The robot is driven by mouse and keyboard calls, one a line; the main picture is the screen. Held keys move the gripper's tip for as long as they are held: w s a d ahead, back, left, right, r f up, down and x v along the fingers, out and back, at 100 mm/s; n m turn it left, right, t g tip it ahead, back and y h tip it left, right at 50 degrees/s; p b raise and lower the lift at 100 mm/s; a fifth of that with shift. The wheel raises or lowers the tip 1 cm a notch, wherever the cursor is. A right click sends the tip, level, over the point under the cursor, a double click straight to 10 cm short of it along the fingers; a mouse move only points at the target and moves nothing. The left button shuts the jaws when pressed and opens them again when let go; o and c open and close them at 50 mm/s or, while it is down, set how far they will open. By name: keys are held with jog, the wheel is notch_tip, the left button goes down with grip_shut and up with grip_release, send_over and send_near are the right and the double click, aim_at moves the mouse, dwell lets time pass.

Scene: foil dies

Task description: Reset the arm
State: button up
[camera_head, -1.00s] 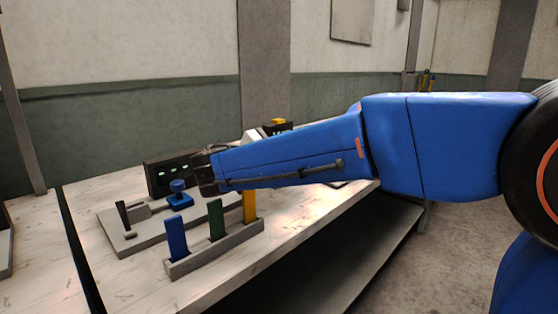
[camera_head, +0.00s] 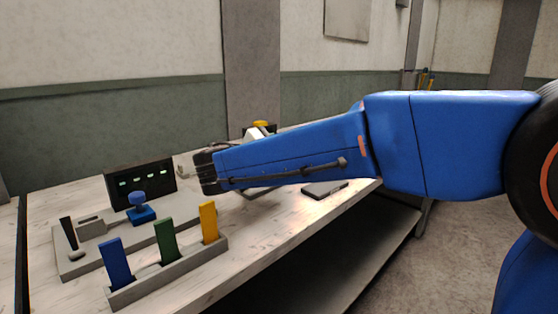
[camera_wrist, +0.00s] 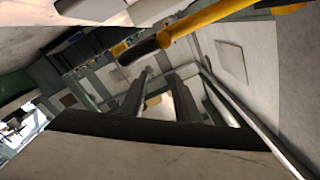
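My blue arm stretches leftward across the head view, over the table's edge. Its dark end (camera_head: 206,172) is near the middle of the picture; the fingers cannot be made out there. In the wrist view my gripper (camera_wrist: 160,80) shows two dark fingers apart with a gap between them. Nothing is held between them.
A yellow bar (camera_wrist: 215,15) crosses the upper wrist view.

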jog(key=s+d+f+n+g+y, duration=0.2)
jog(key=s+d+f+n+g, duration=0.3)
jog(key=d, duration=0.6)
jog(key=s+d+f+n+g+y, duration=0.25)
jog(key=s+d+f, duration=0.4)
jog(key=d, duration=0.55)
jog(key=s+f+n+y, duration=0.8)
jog(key=s+f, duration=0.7)
jog(key=s, duration=0.5)
jog(key=shift+d+g, duration=0.35)
jog(key=shift+d, duration=0.05)
